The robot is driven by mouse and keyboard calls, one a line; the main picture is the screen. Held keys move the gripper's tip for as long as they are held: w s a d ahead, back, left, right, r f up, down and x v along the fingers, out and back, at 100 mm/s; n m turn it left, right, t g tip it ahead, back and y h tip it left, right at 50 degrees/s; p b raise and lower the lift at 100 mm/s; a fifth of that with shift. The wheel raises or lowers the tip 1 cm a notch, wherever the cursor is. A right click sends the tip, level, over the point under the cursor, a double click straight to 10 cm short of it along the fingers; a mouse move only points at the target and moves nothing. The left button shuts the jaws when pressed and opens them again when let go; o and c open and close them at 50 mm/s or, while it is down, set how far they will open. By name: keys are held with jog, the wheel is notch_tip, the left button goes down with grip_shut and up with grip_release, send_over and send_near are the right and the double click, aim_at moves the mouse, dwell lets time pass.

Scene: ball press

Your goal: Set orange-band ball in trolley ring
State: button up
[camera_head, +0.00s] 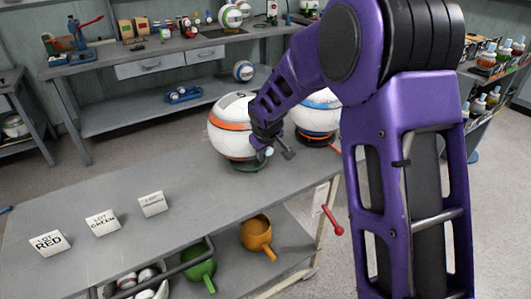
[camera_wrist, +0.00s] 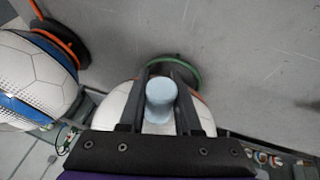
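The white orange-band ball (camera_head: 230,128) is at the far right part of the grey table top, over a green ring (camera_head: 246,167). I cannot tell whether it rests fully in the ring. My gripper (camera_head: 272,148) is at the ball's right side. In the wrist view, the gripper's two fingers (camera_wrist: 160,88) flank a pale blue knob (camera_wrist: 160,100) closely and look shut on it. The knob appears to belong to the ball. The ball's white panels (camera_wrist: 204,116) and the green ring (camera_wrist: 187,72) show behind the fingers. My gripper hides part of the ball.
A blue-band ball (camera_head: 318,115) stands close on the right and shows left in the wrist view (camera_wrist: 28,75). Label cards (camera_head: 102,223) stand on the table's left. Orange (camera_head: 256,236) and green (camera_head: 200,268) containers sit on its lower shelf. A workbench (camera_head: 180,50) stands behind.

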jog(key=o, duration=0.4)
jog(key=shift+r+p, duration=0.35)
jog(key=shift+r, duration=0.15)
jog(key=p+v, duration=0.1)
jog(key=v, duration=1)
jog(key=shift+s+r+p, duration=0.2)
jog(key=shift+s+p, duration=0.05)
jog(key=shift+p, duration=0.05)
